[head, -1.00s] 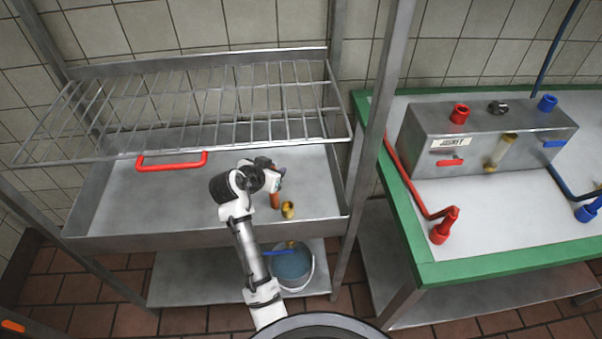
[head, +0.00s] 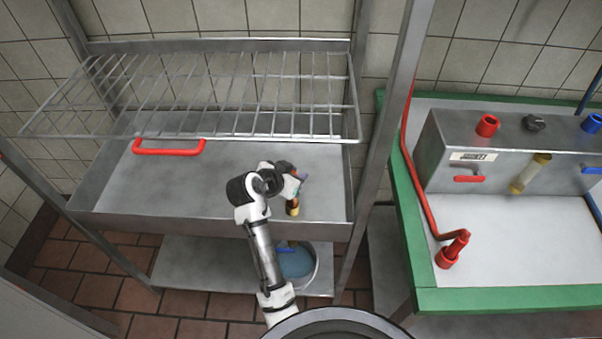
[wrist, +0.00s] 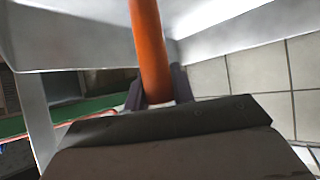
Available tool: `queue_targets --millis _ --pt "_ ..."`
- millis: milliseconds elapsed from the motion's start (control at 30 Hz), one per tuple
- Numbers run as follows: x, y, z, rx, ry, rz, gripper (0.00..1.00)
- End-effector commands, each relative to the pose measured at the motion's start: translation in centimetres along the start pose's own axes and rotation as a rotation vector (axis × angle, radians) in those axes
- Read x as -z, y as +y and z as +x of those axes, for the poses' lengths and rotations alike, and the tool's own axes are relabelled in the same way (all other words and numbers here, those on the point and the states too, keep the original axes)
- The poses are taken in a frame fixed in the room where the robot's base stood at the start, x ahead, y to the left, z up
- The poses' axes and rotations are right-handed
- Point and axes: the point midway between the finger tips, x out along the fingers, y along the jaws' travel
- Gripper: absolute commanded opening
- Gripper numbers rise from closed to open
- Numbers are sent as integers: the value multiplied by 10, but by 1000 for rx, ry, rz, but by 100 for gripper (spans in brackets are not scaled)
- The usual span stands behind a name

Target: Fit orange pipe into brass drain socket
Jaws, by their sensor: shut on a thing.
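My gripper (head: 292,182) is over the front right of the steel tray and is shut on the orange pipe (wrist: 150,45). In the wrist view the pipe runs up and away from between the two dark fingers. In the head view only a short stretch of the pipe (head: 291,201) shows below the gripper. The brass drain socket (head: 293,211) is directly below it in the picture, near the tray's front wall. The pipe's lower end meets or overlaps the socket in the head view. I cannot tell whether it is inside the socket or in front of it.
A wire rack (head: 200,95) hangs above the back of the tray (head: 150,190). A red handle (head: 168,147) is at the tray's left. A bucket (head: 298,262) stands on the shelf below. A green-edged bench (head: 470,300) with a metal box (head: 500,160) is at the right.

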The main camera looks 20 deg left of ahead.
Motion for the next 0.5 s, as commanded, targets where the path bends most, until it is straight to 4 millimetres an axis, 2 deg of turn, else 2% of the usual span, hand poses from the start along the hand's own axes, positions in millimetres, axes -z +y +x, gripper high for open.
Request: queue_targets --millis 367,400,500 --pt "-4 0 2 0 0 1 0" --pt "-3 0 1 0 0 1 30" --pt "-3 0 1 0 0 1 43"
